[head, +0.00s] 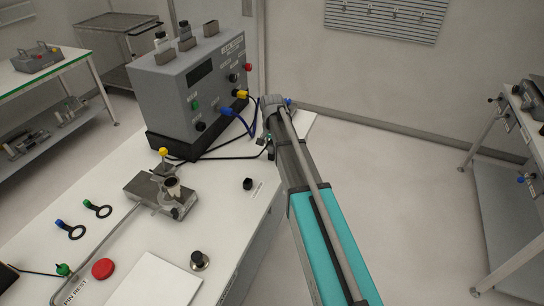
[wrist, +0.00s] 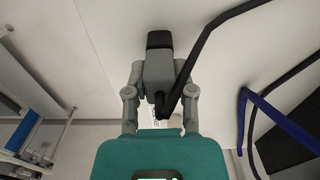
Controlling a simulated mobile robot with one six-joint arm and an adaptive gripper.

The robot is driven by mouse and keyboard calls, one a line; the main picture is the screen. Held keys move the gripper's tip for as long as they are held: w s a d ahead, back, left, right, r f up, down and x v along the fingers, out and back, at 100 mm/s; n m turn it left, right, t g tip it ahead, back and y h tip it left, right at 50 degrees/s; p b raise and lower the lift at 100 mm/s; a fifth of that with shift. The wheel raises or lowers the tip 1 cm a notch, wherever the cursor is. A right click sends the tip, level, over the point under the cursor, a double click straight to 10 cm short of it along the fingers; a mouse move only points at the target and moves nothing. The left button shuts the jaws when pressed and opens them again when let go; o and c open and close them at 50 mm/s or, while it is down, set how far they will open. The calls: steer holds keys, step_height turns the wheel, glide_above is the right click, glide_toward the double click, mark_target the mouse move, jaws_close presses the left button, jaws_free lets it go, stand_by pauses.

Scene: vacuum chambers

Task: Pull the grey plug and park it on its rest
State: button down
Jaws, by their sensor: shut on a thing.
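My gripper (wrist: 158,88) is shut on the grey plug (wrist: 157,70), a blocky grey body with a black end (wrist: 158,39). A thick black cable (wrist: 205,45) curves from the plug to the upper right. The pale tabletop lies behind it in the wrist view. In the head view my gripper (head: 272,108) is beside the right side of the grey instrument box (head: 196,88), above the table's right edge. The plug is hidden there behind my gripper and arm. I cannot tell which fixture is its rest.
The box front has blue and yellow plugs (head: 242,95) with a looping blue cable (head: 240,122). A metal fixture (head: 160,193) stands mid-table. A small black post (head: 248,183), a knob (head: 199,260) and a red button (head: 103,268) stand nearer. Open floor lies right.

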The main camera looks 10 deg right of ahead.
steer(key=shift+f, duration=0.1)
stand_by(0.3)
steer(key=shift+c, duration=1.9)
jaws_free()
steer(key=shift+r+p, duration=3.4)
steer(key=shift+r, duration=0.1)
steer(key=s+a+n, duration=0.1)
steer(key=s+n, duration=0.6)
steer(key=s, duration=1.8)
steer(key=shift+s, duration=0.2)
